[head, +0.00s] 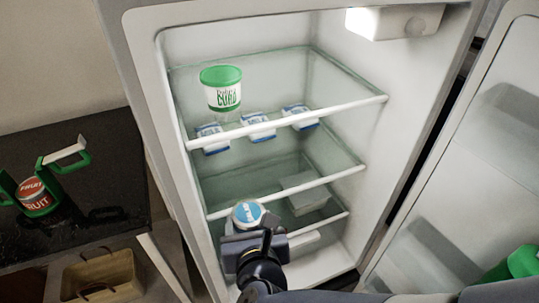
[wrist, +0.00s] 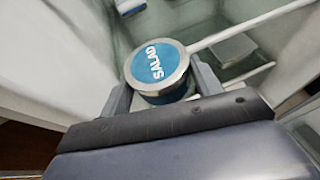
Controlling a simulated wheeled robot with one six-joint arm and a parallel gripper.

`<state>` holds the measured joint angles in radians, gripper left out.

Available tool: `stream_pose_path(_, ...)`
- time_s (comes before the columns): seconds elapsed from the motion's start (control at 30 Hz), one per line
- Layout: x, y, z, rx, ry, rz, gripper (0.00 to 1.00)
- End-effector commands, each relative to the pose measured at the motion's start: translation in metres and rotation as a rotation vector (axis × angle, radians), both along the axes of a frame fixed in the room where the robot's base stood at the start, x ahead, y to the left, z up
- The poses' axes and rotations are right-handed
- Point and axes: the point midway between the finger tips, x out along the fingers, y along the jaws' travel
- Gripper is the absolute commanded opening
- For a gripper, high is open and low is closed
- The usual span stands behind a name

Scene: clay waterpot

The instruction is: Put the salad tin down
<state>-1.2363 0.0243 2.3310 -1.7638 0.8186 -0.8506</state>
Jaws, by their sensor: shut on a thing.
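The salad tin (head: 249,213) is a short round tin with a blue lid in a silver rim. In the wrist view the tin (wrist: 157,67) shows the word SALAD on its lid. My gripper (head: 243,232) is shut on the tin, with one finger on each side of it; it also shows in the wrist view (wrist: 160,88). The tin is in the lower part of the open fridge, near the front edges of the lower shelves. I cannot tell whether its base touches a surface.
The fridge's upper glass shelf (head: 345,103) bears a green-lidded tub (head: 221,88). Several small blue-and-white packs (head: 257,127) show below the tub. A pale box (head: 306,192) sits lower right. The fridge door (head: 460,170) stands open at right. A red fruit tin (head: 32,190) in a green holder is on the dark counter (head: 90,160).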

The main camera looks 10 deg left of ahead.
Motion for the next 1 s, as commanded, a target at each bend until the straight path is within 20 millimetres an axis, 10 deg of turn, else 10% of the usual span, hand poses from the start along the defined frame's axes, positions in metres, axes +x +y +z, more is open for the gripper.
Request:
stream_pose_path(0.27,-0.01,0.008,-0.013,0.001,-0.001,0.044,0.33)
stream_pose_path(1.0,0.132,0.066,-0.012,0.0,-0.001,0.044,0.33)
